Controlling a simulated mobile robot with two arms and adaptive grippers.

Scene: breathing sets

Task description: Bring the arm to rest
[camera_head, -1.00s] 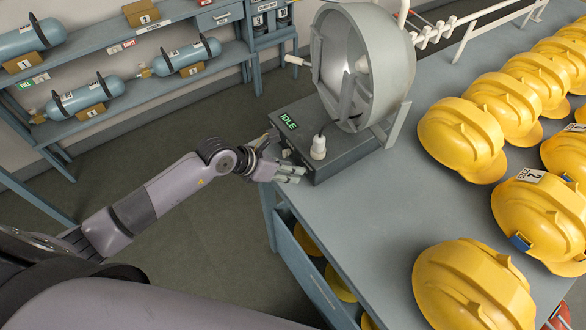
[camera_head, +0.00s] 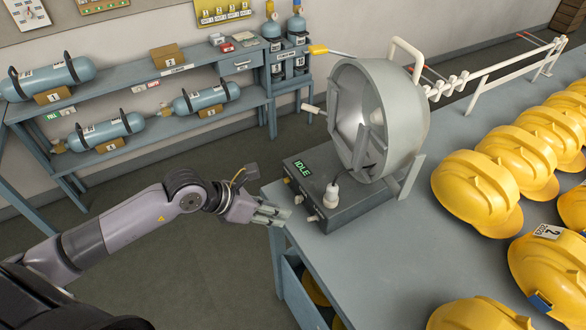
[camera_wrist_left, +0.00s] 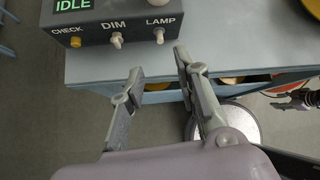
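My left arm (camera_head: 125,217) reaches in from the left in the head view. Its gripper (camera_head: 280,213) hangs at the bench's near left corner, just short of the grey control box (camera_head: 345,203). In the left wrist view the gripper (camera_wrist_left: 158,68) is open, its two fingers apart with nothing between them. The box (camera_wrist_left: 120,32) lies beyond the fingertips, with a green IDLE display and CHECK, DIM and LAMP controls. The fingers look clear of these controls. My right gripper is not seen in the head view.
A round grey metal housing (camera_head: 393,115) stands on the control box. Several yellow helmets (camera_head: 478,192) fill the bench's right side. Blue cylinders (camera_head: 46,78) lie on a shelf (camera_head: 140,78) at the back left. Open floor (camera_head: 190,285) lies between shelf and bench.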

